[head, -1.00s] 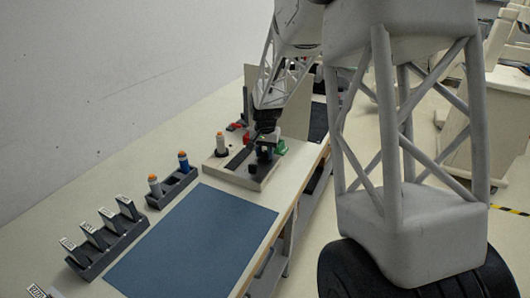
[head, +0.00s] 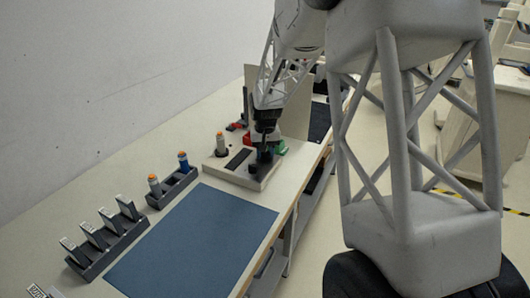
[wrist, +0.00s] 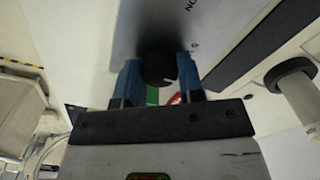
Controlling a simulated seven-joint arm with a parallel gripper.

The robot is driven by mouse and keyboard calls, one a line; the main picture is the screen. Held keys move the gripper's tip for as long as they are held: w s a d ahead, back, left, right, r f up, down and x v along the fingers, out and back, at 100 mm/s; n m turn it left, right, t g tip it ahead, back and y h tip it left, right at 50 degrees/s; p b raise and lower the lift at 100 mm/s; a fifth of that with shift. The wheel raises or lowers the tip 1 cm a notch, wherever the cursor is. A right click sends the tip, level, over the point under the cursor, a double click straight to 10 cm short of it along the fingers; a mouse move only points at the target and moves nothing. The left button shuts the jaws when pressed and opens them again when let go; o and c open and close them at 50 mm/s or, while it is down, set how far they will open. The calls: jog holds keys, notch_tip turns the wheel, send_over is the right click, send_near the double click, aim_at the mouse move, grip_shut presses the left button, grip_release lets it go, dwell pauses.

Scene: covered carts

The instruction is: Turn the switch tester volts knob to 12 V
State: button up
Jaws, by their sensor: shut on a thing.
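The switch tester (head: 223,168) is a low pale box on the bench with a dark slot in its top. My gripper (head: 263,158) reaches down to its right part and hides the knob in the head view. In the wrist view, a round black knob (wrist: 157,66) with a small white mark on its rim sits on the tester's grey panel (wrist: 115,20). The blue fingers of my gripper (wrist: 158,78) are shut on the knob, one on each side. Panel lettering beside it is only partly readable, so the setting cannot be told.
An orange-topped cylinder (head: 220,146) stands at the tester's left back. Nearer are a dark holder (head: 171,190) with orange-topped pieces and a rack (head: 107,246) of labelled blocks. A blue mat (head: 190,240) lies clear. Green and red parts (head: 281,148) sit behind my gripper.

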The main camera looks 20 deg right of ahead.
jog(key=o, duration=0.9)
jog(key=shift+r, duration=0.1)
jog(key=shift+r, duration=3.85)
jog(key=shift+s, duration=0.1)
jog(key=shift+s+a+r, duration=0.1)
jog(key=shift+s+r, duration=0.1)
jog(key=shift+r, duration=0.05)
jog(key=s+a+r, duration=0.2)
jog(key=s+r, duration=0.1)
jog(key=s, duration=0.4)
jog(key=s+a+r+n+t, duration=0.1)
jog(key=s+r, duration=0.2)
jog(key=s, duration=0.5)
jog(key=s+a+r, duration=0.2)
jog(key=s+r, duration=0.2)
jog(key=s, duration=0.3)
jog(key=shift+n+t, duration=0.5)
jog(key=shift+t, duration=0.3)
jog(key=shift+s+a+f, duration=0.25)
jog(key=shift+s+a, duration=0.15)
jog(key=shift+s, duration=2.9)
jog(key=shift+s+a+f, duration=0.25)
jog(key=shift+s+a, duration=0.15)
jog(key=shift+s, duration=2.85)
jog(key=shift+s+a+f, duration=0.25)
jog(key=shift+s+a, duration=0.15)
jog(key=shift+s, duration=2.9)
